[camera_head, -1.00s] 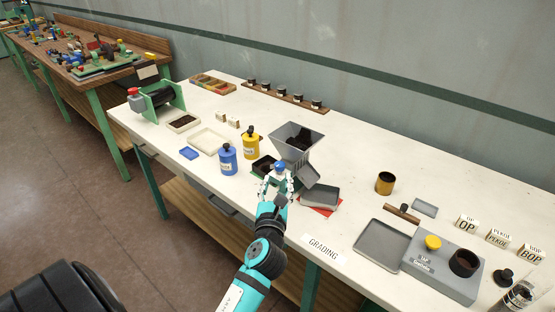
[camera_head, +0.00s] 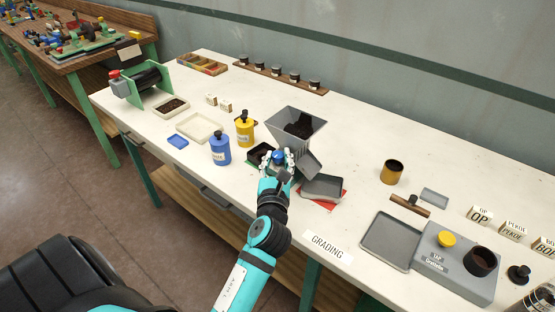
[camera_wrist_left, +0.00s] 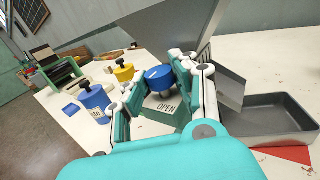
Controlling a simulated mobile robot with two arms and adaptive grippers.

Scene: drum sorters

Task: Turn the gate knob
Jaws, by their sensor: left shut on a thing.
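The blue gate knob (camera_wrist_left: 160,77) sits on the front of the grey hopper (camera_head: 296,124), above a plate marked OPEN (camera_wrist_left: 166,107). My left gripper (camera_head: 279,157) is at the hopper's front and is shut on the knob, with one finger on each side of it in the left wrist view (camera_wrist_left: 160,82). The hopper holds dark leaf material. Its sloped chute (camera_head: 309,165) points right toward a grey tray (camera_head: 322,187) on a red mat (camera_head: 330,204). My right gripper is not in view.
A blue canister (camera_head: 220,150) and a yellow canister (camera_head: 245,131) stand left of the hopper. A grey device with a yellow knob (camera_head: 446,239) and a flat grey tray (camera_head: 390,240) lie at the right.

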